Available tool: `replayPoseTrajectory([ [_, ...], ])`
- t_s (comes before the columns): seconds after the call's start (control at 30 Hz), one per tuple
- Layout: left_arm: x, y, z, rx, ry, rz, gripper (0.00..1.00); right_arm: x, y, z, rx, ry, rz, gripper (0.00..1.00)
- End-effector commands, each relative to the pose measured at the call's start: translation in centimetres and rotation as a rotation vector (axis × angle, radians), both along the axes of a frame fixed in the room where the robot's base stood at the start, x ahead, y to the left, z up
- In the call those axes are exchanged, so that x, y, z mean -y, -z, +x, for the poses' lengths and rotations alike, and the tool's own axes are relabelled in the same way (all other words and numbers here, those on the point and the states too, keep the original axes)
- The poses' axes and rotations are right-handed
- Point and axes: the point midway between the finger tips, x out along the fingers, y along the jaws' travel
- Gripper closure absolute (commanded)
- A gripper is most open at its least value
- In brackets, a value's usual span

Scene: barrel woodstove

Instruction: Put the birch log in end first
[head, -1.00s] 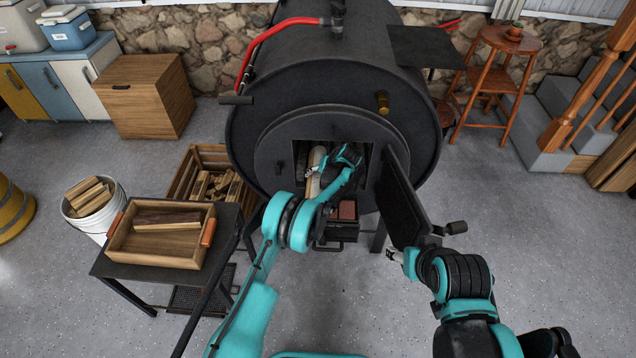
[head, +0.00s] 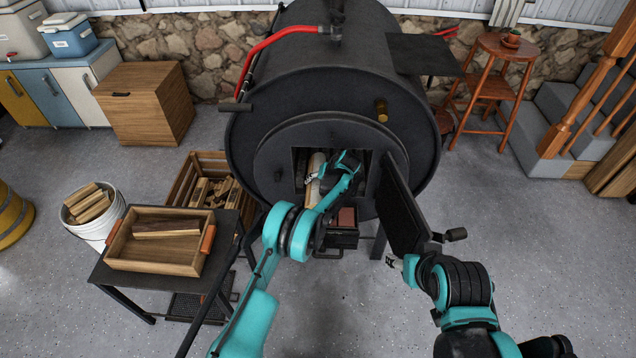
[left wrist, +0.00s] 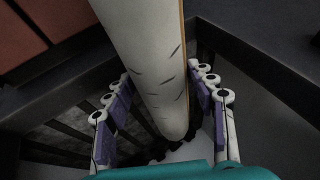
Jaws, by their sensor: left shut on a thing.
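The birch log (head: 314,180) is pale with dark flecks and shows in the square mouth of the black barrel stove (head: 350,85). In the left wrist view the log (left wrist: 145,55) runs lengthwise between the fingers. My left gripper (head: 322,182) is shut on the log at the stove opening. Its purple finger pads lie on either side of the log in the left wrist view (left wrist: 163,100). The log's far part inside the stove is hidden. My right gripper (head: 393,262) is beside the lower edge of the open stove door (head: 402,205); its fingers are too small to read.
The door stands open at the right, its handle (head: 456,235) sticking out. A wooden tray (head: 150,262) sits on a dark table at left. A white bucket (head: 92,232) and a wooden crate (head: 183,190) hold split wood. Dark bars line the stove floor (left wrist: 75,115).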

Motion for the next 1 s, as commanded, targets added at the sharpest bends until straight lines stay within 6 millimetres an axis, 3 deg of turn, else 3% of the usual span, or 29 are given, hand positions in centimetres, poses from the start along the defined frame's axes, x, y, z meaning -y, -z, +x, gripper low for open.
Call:
replayPoseTrajectory([
  [0.4, -0.02, 0.56, 0.02, 0.001, 0.000, 0.001, 1.00, 0.00, -0.01, -0.01, 0.000, 0.000, 0.000, 0.44],
  [0.43, -0.01, 0.56, 0.02, 0.001, 0.000, 0.001, 0.37, 0.00, -0.01, -0.01, 0.000, 0.000, 0.000, 0.44],
  [0.5, -0.01, 0.56, 0.01, 0.001, 0.000, 0.001, 0.20, 0.00, -0.01, -0.01, 0.000, 0.000, 0.000, 0.44],
  [0.73, -0.01, 0.58, 0.01, 0.000, 0.000, 0.000, 0.20, 0.00, 0.00, 0.00, 0.000, 0.000, 0.000, 0.44],
  [0.8, 0.00, 0.67, -0.02, 0.000, 0.000, 0.000, 0.06, 0.00, 0.00, 0.00, 0.000, 0.000, 0.000, 0.44],
  [1.0, 0.00, 0.63, -0.01, 0.000, 0.000, 0.000, 0.06, 0.00, 0.00, 0.00, 0.000, 0.000, 0.000, 0.44],
])
